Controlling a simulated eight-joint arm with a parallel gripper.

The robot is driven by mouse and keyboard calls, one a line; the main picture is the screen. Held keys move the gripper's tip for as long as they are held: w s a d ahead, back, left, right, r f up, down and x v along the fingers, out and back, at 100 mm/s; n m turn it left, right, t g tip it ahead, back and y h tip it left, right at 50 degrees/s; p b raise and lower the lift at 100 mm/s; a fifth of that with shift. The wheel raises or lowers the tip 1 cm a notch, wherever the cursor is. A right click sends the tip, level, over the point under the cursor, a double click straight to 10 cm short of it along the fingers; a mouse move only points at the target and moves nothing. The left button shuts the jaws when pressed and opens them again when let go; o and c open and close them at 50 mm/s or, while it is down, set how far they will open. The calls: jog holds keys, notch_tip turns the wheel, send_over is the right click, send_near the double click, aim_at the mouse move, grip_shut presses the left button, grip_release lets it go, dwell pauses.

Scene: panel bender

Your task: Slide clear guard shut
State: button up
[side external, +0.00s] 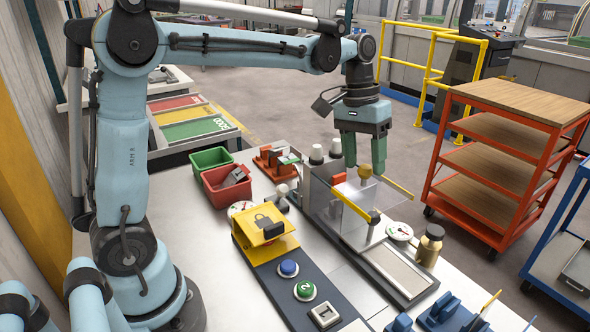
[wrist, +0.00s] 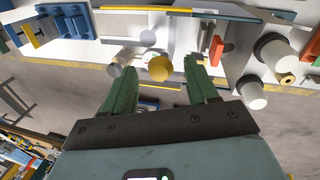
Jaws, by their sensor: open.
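The clear guard (side external: 355,211) is a see-through panel with yellow edge strips, standing on the grey bender in the side view. A round yellow knob (side external: 365,172) shows near its top; it also shows in the wrist view (wrist: 160,68). My gripper (side external: 364,166) points down over the bender with its green fingers apart. In the wrist view, the fingertips (wrist: 160,64) lie on either side of the knob, with gaps visible on both sides. I cannot tell whether the knob is fully between the fingers in depth. Part of the guard is hard to see because it is transparent.
White posts (side external: 316,154) stand left of my gripper, close to the bender. A dial gauge (side external: 399,231) and a brass jar (side external: 431,244) stand to its right. A yellow lock box (side external: 265,226), a button panel (side external: 290,278) and red bin (side external: 226,187) are left.

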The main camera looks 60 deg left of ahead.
jog(key=shift+d+f, duration=0.15)
jog(key=shift+f, duration=0.7)
grip_shut()
